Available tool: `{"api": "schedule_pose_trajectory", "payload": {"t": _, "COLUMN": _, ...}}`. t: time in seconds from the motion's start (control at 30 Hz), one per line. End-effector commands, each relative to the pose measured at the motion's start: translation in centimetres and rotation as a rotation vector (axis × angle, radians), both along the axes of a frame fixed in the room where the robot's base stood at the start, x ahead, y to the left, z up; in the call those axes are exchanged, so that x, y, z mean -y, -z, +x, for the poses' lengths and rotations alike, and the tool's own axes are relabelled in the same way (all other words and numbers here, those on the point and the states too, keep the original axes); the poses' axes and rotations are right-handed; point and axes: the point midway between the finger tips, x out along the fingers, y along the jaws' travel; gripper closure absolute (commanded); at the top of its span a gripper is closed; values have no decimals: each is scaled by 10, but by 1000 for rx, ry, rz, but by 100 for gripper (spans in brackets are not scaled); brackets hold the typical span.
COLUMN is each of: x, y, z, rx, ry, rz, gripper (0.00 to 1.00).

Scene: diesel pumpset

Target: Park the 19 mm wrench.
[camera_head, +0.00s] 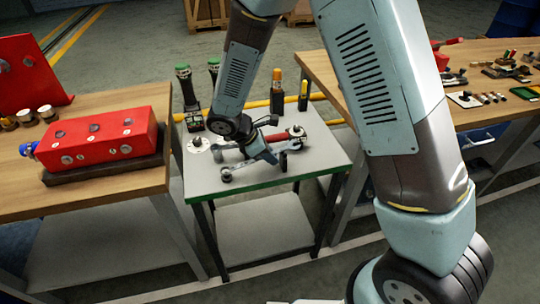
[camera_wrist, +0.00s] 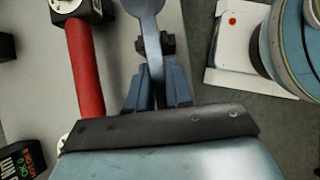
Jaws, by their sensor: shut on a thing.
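A grey-blue wrench (camera_wrist: 150,32) runs up the wrist view from between the two fingers of my gripper (camera_wrist: 158,78). The gripper is shut on it. A dark fitting shows behind the wrench near the fingertips. The fingers partly hide the wrench, and I cannot read any size marking. Whether the wrench touches the table or a rest is unclear.
A red-handled tool (camera_head: 284,137) lies close behind my gripper; its handle (camera_wrist: 84,66) is left in the wrist view. Dark green-topped tools (camera_head: 185,85) stand at the table's back left. A red block (camera_head: 98,137) occupies the left bench. Small parts (camera_head: 478,97) cover the right bench.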

Motion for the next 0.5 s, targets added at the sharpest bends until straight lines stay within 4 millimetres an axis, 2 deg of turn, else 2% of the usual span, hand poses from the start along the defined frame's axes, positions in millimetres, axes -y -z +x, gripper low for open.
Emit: {"api": "schedule_pose_trajectory", "payload": {"t": 0.5, "x": 0, "y": 4, "z": 0, "rx": 0, "ry": 0, "rz": -1, "gripper": 100}}
